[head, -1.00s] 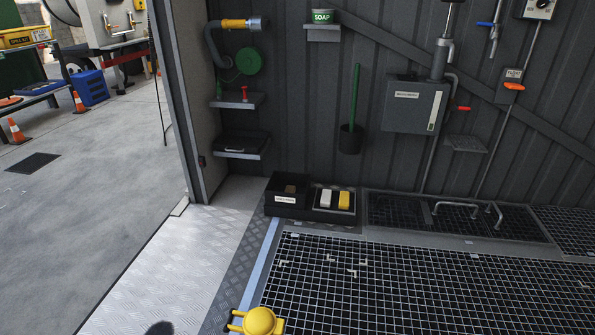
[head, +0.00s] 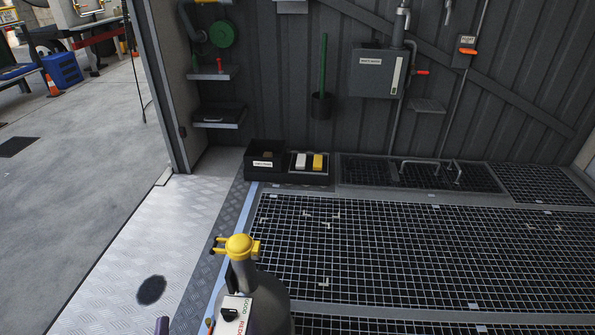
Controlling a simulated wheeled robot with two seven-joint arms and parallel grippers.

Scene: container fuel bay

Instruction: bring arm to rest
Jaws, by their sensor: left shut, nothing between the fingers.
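Only a small greyish-purple tip of my left gripper (head: 162,325) shows, at the bottom edge of the head view, left of the yellow-topped grey post. It is shut and holds nothing. It is over the bare metal floor strip and apart from the things around it. The rest of my left arm is out of the picture. My right gripper is not in view.
The grey post with a yellow top (head: 239,246) stands at bottom centre, with a white labelled box (head: 236,308) in front. Floor grating (head: 400,235) spreads right. A black bin (head: 264,171) stands by the wall.

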